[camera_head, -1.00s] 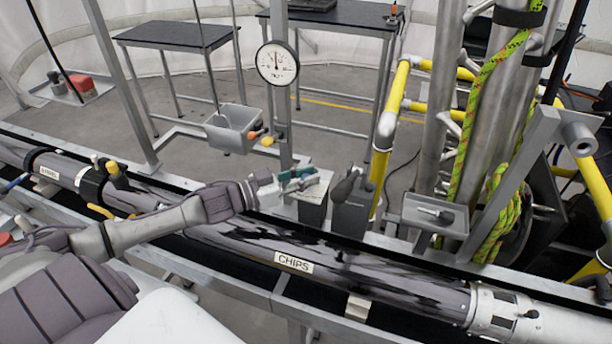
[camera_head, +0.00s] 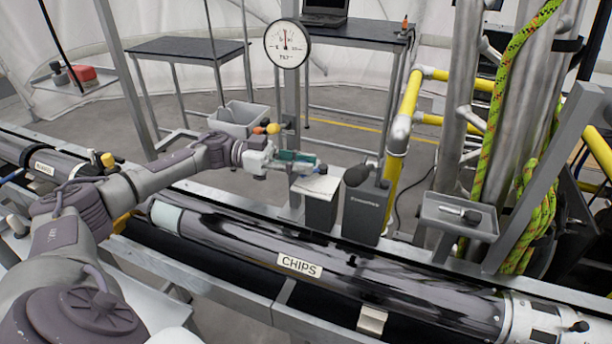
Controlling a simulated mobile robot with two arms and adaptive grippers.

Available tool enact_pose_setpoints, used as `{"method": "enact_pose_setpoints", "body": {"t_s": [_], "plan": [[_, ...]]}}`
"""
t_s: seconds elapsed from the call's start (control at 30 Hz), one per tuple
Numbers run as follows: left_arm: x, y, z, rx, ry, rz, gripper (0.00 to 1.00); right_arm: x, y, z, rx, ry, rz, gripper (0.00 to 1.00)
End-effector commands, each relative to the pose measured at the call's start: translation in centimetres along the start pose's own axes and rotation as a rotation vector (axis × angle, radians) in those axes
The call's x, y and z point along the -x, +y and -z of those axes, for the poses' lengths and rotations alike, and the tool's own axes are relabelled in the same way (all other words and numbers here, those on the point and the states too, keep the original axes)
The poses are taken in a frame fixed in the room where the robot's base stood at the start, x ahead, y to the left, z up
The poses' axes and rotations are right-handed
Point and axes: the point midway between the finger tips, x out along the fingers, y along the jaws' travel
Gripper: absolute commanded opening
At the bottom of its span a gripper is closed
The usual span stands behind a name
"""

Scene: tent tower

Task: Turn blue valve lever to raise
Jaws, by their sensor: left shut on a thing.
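My left gripper (camera_head: 290,162) reaches in from the left and is beside the upright post, above the long dark pipe. It is shut on a small teal piece (camera_head: 296,157); I cannot tell whether this is part of the lever. A small blue handle (camera_head: 12,177) shows at the far left edge by the pipe, well away from the gripper. An orange and a yellow knob (camera_head: 272,128) are on the post just above the gripper. My right gripper is not in view.
A round gauge (camera_head: 287,44) is on the post. A grey bin (camera_head: 240,117) hangs behind my left arm. Grey boxes (camera_head: 358,212), one by a dark knob, stand right of the gripper. The pipe labelled CHIPS (camera_head: 400,285) lies in front. Yellow rails (camera_head: 408,105) rise at right.

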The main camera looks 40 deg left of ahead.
Motion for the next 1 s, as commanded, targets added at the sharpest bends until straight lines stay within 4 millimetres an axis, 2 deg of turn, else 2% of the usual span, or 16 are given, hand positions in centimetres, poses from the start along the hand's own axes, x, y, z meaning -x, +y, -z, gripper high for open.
{"method": "enact_pose_setpoints", "body": {"t_s": [0.03, 0.3, 0.83, 0.87, 1.0], "plan": [[0.07, -0.3, -0.09, -0.004, 0.004, -0.024, 0.0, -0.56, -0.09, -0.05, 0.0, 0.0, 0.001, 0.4], [0.39, -0.59, 0.05, -0.003, 0.004, -0.123, 0.0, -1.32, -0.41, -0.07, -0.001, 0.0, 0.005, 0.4], [0.52, -0.63, 0.17, -0.003, 0.003, -0.147, 0.0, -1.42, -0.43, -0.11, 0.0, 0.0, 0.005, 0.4], [0.51, -0.63, 0.17, -0.003, 0.003, -0.146, 0.25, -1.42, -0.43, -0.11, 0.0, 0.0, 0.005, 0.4], [0.51, -0.62, 0.14, -0.003, 0.003, -0.147, 0.48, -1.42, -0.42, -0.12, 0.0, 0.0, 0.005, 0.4]]}}
